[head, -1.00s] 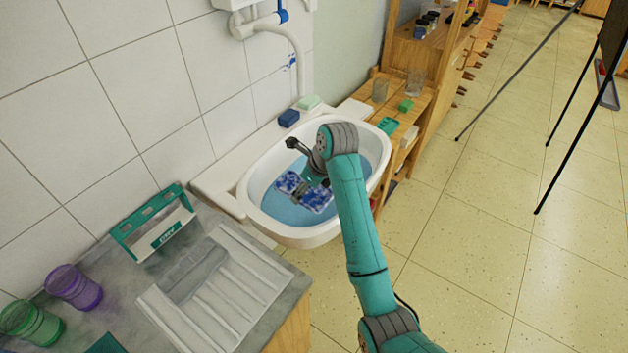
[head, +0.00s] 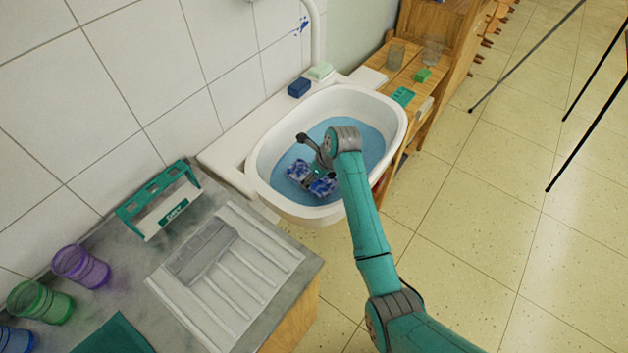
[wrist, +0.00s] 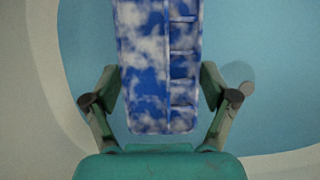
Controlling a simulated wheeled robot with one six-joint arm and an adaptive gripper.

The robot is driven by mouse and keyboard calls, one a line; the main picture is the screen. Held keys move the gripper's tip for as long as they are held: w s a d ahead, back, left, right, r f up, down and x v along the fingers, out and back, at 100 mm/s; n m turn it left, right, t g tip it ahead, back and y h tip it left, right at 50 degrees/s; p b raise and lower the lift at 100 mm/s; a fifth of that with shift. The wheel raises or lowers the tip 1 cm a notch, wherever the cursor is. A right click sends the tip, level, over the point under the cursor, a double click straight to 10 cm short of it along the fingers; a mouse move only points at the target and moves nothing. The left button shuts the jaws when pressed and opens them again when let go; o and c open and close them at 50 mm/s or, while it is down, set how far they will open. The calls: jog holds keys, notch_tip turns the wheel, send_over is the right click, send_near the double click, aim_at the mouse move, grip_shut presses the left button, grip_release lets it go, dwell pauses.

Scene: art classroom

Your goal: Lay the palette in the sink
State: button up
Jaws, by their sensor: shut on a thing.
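The palette (head: 322,186) is a blue and white mottled slab with a row of small compartments along one side. It also shows in the wrist view (wrist: 143,70), end-on between the fingers. My gripper (wrist: 158,100) is shut on the palette's near end; in the head view my gripper (head: 316,176) is over the sink, partly hidden by my arm. The sink (head: 262,160) is a white oval basin with a blue inside. The palette is within the basin's outline; I cannot tell whether it touches the bottom.
The counter holds a grey drying rack (head: 270,243), a green-and-white caddy (head: 160,205) and a purple cup (head: 80,266). A wooden shelf (head: 425,50) stands right of the sink.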

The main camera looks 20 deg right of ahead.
jog(key=shift+f, duration=1.5)
jog(key=shift+f, duration=0.15)
jog(key=o, duration=1)
jog(key=v, duration=1.2)
jog(key=shift+r, duration=0.25)
jog(key=shift+w, duration=0.1)
